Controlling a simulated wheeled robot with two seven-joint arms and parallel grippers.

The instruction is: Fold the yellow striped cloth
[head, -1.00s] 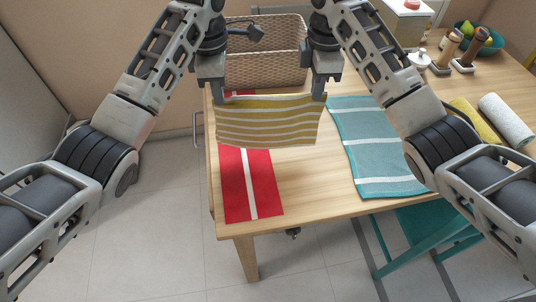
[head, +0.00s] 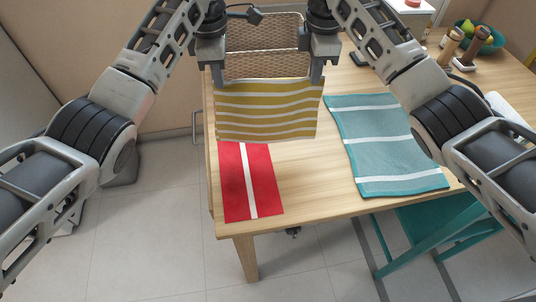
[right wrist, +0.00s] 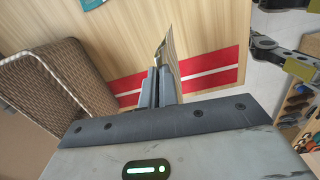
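The yellow striped cloth (head: 266,112), yellow with white stripes, hangs stretched between my two grippers above the table. My left gripper (head: 217,80) is shut on its upper left corner. My right gripper (head: 317,80) is shut on its upper right corner. In the right wrist view the cloth (right wrist: 168,52) shows nearly edge-on at the fingers of my right gripper (right wrist: 161,75). The cloth hides part of the red cloth (head: 265,185) below it.
The red cloth with a white stripe and a teal striped cloth (head: 385,140) lie flat on the wooden table (head: 312,190). A wicker basket (head: 265,62) stands behind my grippers. A teal bowl of fruit (head: 482,40) is at the back right. Bare table lies between the flat cloths.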

